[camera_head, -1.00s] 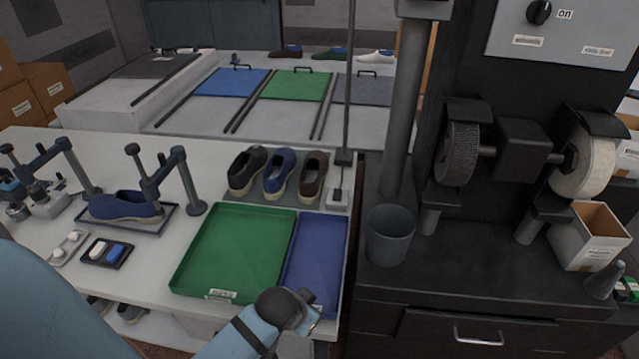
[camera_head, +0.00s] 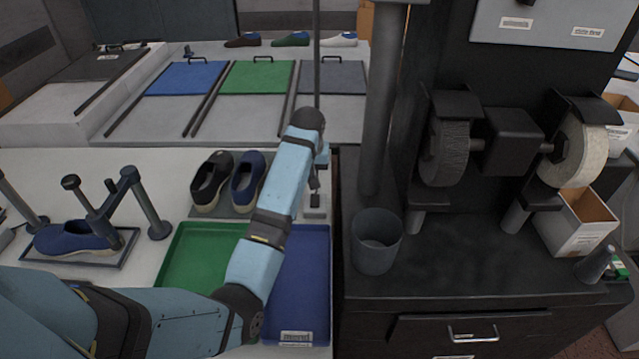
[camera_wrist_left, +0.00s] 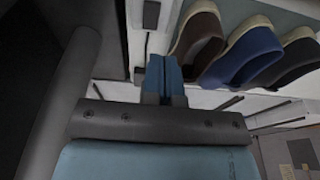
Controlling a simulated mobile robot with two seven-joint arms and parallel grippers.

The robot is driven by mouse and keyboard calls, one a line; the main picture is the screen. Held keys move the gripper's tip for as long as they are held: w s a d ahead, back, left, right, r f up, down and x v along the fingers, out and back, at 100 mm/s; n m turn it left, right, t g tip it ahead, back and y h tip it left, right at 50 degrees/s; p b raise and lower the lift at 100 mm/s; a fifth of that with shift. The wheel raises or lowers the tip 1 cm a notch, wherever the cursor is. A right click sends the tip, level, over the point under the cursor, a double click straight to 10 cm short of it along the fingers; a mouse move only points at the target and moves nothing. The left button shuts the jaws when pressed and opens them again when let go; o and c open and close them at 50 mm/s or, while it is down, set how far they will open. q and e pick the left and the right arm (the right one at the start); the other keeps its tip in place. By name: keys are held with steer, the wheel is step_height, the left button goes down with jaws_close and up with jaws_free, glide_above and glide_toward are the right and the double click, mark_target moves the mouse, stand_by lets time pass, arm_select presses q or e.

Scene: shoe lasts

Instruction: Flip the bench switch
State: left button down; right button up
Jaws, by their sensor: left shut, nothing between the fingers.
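The bench switch (camera_head: 315,204) is a small dark lever on a pale plate at the bench's right edge, by the base of a thin pole. My left gripper (camera_head: 322,156) is above and a little behind it in the head view, largely hidden by my forearm. In the wrist view its blue fingers (camera_wrist_left: 165,76) are shut together and empty. The switch plate with a dark lever (camera_wrist_left: 150,15) shows just beyond the fingertips, apart from them as far as I can tell. My right gripper is out of view.
Shoes (camera_head: 247,180) stand left of the switch; the brown one (camera_wrist_left: 199,36) shows in the wrist view. Green (camera_head: 190,240) and blue (camera_head: 310,300) trays lie in front. A grey cup (camera_head: 376,242) and a grinder (camera_head: 447,150) stand on the dark cabinet at right.

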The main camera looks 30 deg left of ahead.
arm_select(q)
steer(key=w+r, duration=0.2)
steer(key=w, duration=0.1)
steer(key=p, duration=0.1)
glide_toward(315, 197)
steer(key=f, duration=0.4)
steer(key=w+f, duration=0.1)
steer(key=f, duration=0.1)
steer(key=shift+w+a+f, duration=0.1)
steer(key=shift+a+f, duration=0.2)
steer(key=shift+a, duration=0.05)
steer(key=shift+w+f, duration=0.1)
steer(key=shift+f, duration=0.3)
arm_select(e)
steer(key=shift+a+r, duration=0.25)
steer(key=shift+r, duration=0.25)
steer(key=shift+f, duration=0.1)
